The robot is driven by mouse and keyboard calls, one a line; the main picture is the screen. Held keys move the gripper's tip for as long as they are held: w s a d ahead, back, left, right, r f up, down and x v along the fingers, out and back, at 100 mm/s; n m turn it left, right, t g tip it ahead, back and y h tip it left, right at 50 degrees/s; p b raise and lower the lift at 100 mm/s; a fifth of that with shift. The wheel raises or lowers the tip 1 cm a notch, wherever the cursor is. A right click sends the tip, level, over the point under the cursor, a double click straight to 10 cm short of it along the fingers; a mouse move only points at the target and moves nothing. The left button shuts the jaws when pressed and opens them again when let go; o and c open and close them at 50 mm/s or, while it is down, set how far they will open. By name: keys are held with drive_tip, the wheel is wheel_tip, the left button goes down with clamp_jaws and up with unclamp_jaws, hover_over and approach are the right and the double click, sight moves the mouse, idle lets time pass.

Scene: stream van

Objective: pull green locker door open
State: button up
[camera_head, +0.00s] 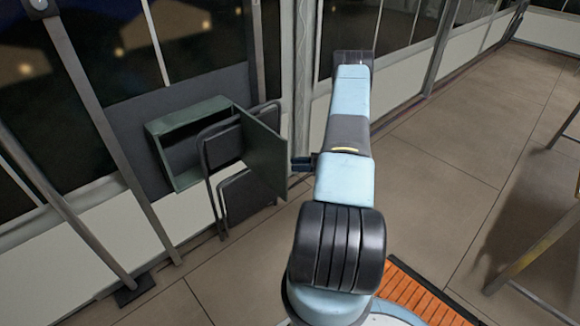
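The green locker (181,160) is a box on the wall at the left of the head view, and its dark inside shows. Its green door (263,152) stands swung well out from the box, toward the right. My gripper (295,164) is small and dark and sits at the door's outer right edge. I cannot tell whether it touches the door, or whether its fingers are open or shut. No handle can be made out.
A dark folding chair (221,147) stands in front of the locker and partly covers its opening. Slanted grey poles (86,100) are at the left. Open tiled floor (440,150) lies at the right, with table-like legs (535,257) at the far right edge.

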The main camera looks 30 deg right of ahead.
drive_tip(key=v, duration=1)
